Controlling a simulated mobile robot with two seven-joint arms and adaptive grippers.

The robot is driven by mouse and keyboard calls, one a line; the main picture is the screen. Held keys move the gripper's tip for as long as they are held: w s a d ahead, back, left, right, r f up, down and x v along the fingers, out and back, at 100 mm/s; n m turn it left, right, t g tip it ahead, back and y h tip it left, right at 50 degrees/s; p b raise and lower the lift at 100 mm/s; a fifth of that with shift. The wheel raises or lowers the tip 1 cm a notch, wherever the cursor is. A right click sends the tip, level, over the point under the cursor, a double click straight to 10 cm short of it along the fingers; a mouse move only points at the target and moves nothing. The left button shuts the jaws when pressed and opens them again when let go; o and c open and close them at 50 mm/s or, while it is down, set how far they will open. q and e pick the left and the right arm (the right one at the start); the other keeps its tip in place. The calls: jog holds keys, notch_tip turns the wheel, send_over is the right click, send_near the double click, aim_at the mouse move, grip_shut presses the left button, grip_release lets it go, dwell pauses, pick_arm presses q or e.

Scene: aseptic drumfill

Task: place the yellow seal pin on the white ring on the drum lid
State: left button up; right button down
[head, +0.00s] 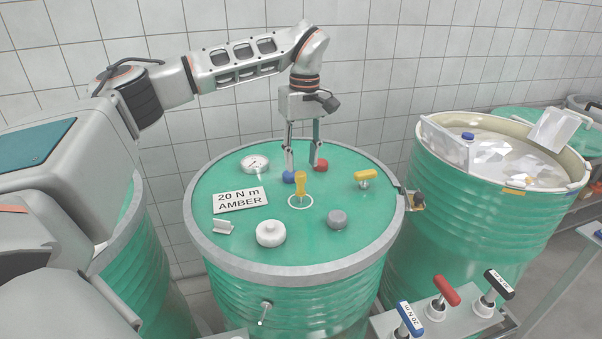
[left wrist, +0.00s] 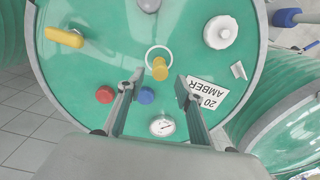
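The yellow seal pin (head: 300,184) stands upright on the green drum lid (head: 205,209), at the white ring (head: 291,206). In the left wrist view the pin (left wrist: 159,70) overlaps the near part of the ring (left wrist: 147,54). My left gripper (head: 304,168) points down over the lid, behind the pin, with its fingers spread and nothing between them. In the left wrist view its fingertips (left wrist: 160,79) lie to either side of the pin, apart from it. The exact gap in height cannot be told. My right gripper is not in view.
Around the ring are a blue cap (head: 288,177), red cap (head: 320,164), yellow handle (head: 365,176), gauge (head: 255,164), white cap (head: 270,233), grey cap (head: 337,219) and an amber label (head: 240,199). An open drum (head: 470,220) stands right; colored handles (head: 446,290) stand in front.

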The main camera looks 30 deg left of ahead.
pick_arm(q)
notch_tip(320, 180, up, 6)
dwell(0.4)
dwell(0.4)
